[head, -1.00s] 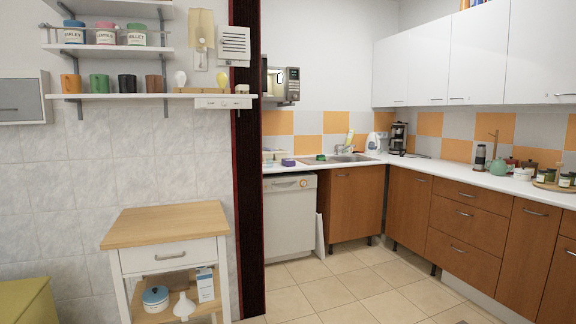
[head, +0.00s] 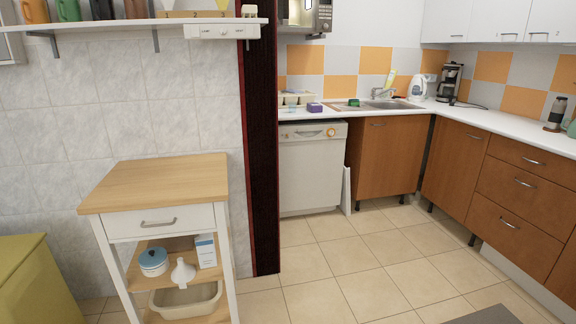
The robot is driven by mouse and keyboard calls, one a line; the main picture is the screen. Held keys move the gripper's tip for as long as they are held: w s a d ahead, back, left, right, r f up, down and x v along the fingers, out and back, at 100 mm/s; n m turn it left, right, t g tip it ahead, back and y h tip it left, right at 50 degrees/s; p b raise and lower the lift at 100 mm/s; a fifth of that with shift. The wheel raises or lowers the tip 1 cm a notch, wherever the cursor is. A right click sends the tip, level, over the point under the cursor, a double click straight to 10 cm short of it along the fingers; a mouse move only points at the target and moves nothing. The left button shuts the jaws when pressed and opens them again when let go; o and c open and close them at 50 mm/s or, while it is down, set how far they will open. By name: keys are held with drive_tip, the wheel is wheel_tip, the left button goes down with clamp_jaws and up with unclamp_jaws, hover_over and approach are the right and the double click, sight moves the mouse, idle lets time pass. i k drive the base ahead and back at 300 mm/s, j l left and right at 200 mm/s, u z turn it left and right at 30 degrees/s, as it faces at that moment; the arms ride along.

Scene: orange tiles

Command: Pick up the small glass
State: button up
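I cannot make out a small glass for certain. A faint bluish, clear-looking shape (head: 292,111) stands at the left end of the white counter (head: 466,114), in front of the dish rack; it is too small to tell what it is. A purple block-like item (head: 315,107) is just right of it. My gripper is not in view.
A wooden-topped cart (head: 160,182) stands at left, with a blue-lidded pot (head: 153,261) on its shelf. A dark red-edged post (head: 260,150) separates it from the dishwasher (head: 312,168). A yellow-green box (head: 42,280) is at lower left. The tiled floor (head: 350,265) is mostly clear.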

sight(293, 106)
drive_tip(key=i+z, duration=0.4)
drive_tip(key=i, duration=1.5)
drive_tip(key=i+u, duration=0.1)
drive_tip(key=i, duration=0.4)
drive_tip(key=i+l, duration=0.15)
drive_tip(key=i, duration=0.35)
drive_tip(key=i+l+u, duration=0.15)
drive_tip(key=i, duration=0.4)
drive_tip(key=i+l, duration=0.1)
drive_tip(key=i, duration=0.4)
drive_tip(key=j+u, duration=0.05)
